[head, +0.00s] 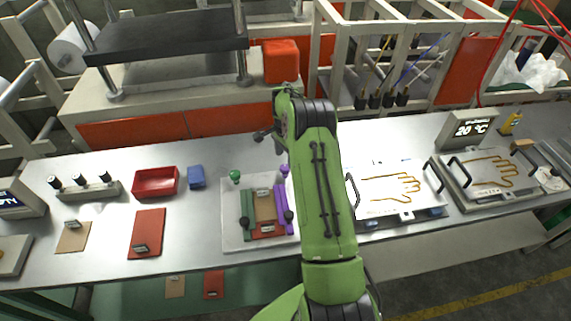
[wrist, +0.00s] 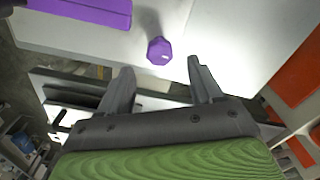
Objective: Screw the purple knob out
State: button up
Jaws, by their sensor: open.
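The purple knob (wrist: 159,50) is a small faceted piece against the white plate in the wrist view. It lies just beyond the gap between my fingertips, apart from both. In the head view the purple knob (head: 284,170) is at the plate's far right, partly close behind my arm. My gripper (wrist: 160,68) is open, with nothing between its fingers. A purple block (wrist: 90,10) shows at the upper left of the wrist view; in the head view it is a long bar on the right of the white plate (head: 232,238). How deep the knob sits cannot be told.
A green knob (head: 235,176) and a green bar (head: 246,210) are on the plate's left. A red bin (head: 156,182) and a blue box (head: 196,176) stand further left. A glove-outline device (head: 395,190) is to the right of my arm.

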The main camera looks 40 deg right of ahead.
aim_at(285, 167)
notch_tip(285, 167, down, 5)
jog(key=shift+r, duration=0.15)
jog(key=c, duration=1.1)
